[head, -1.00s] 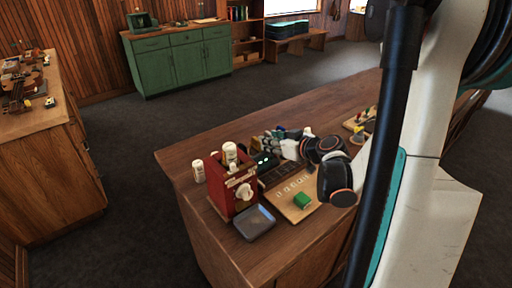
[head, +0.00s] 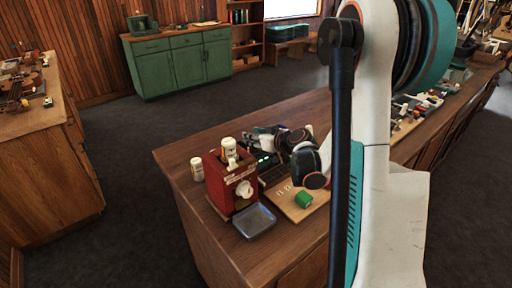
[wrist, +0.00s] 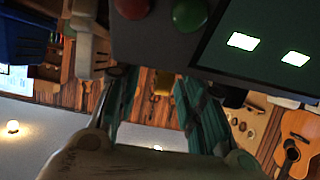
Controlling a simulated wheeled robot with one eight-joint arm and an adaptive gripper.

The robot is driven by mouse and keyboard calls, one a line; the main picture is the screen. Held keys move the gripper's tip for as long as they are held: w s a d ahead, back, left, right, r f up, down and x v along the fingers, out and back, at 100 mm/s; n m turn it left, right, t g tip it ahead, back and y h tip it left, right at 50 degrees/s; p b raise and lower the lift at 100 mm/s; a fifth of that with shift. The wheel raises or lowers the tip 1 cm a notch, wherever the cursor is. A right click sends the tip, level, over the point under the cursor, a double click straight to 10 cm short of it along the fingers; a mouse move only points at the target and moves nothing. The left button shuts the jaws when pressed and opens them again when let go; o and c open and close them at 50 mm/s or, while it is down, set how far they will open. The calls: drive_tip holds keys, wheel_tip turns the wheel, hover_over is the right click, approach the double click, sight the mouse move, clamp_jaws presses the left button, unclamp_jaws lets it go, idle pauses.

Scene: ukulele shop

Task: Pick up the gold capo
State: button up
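In the wrist view my gripper (wrist: 156,88) shows two teal fingers, spread apart with a gap between them. A small yellow object (wrist: 163,82) appears in that gap, farther off against striped wood; it may be the gold capo, but it is too small to tell. In the head view my gripper (head: 263,140) is small and partly hidden behind my own wrist joints, above the counter near the red box. I cannot make out a gold capo in the head view.
A ukulele or guitar (wrist: 297,140) shows at right.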

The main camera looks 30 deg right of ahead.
clamp_jaws()
idle(0.3)
